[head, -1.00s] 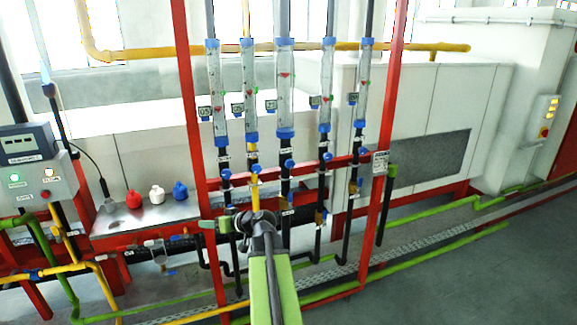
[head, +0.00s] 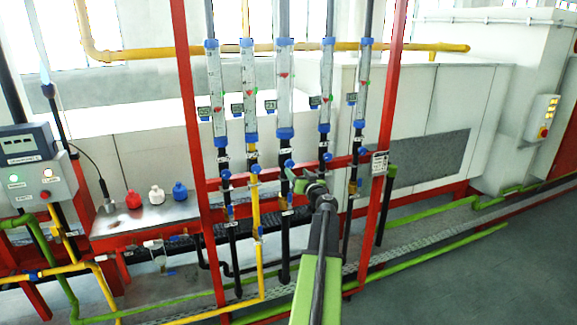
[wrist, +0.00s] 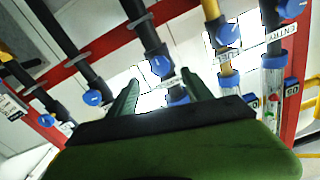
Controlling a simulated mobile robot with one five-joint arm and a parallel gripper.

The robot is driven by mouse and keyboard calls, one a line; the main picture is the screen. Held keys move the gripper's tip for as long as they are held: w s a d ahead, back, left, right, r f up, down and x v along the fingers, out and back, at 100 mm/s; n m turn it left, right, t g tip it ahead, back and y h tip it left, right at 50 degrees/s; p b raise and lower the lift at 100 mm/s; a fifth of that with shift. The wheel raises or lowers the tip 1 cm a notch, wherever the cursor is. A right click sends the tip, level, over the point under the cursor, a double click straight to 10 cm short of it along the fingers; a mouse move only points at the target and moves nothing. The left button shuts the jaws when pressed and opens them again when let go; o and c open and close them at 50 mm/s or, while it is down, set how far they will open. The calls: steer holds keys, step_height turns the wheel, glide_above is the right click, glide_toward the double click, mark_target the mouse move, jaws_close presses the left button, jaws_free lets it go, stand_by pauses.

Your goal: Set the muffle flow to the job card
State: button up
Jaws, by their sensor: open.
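Five clear flow tubes stand in a red frame: first (head: 216,90), second (head: 249,90), middle (head: 284,90), fourth (head: 326,85) and fifth (head: 362,85). Red floats show inside; their readings are too small to tell. Blue valve knobs sit on the pipes below, such as the first (head: 226,175) and fourth (head: 327,157). A white card (head: 380,163) hangs on the right post; its text is unreadable. My gripper (head: 299,182) is in front of the middle pipe, below its tube. In the wrist view it is open (wrist: 158,80), with a blue knob (wrist: 161,65) just beyond and between the fingertips.
A grey control box (head: 40,180) with lit buttons stands at left, beside a bench (head: 150,216) holding red, white and blue bottles. Red posts (head: 190,120) flank the tubes. Green and yellow pipes run low along the floor. The floor at right (head: 480,280) is clear.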

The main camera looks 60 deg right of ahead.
mark_target(290, 165)
steer(key=x, duration=0.9)
steer(key=shift+a, duration=0.1)
jaws_close()
steer(key=shift+m, duration=1.6)
jaws_free()
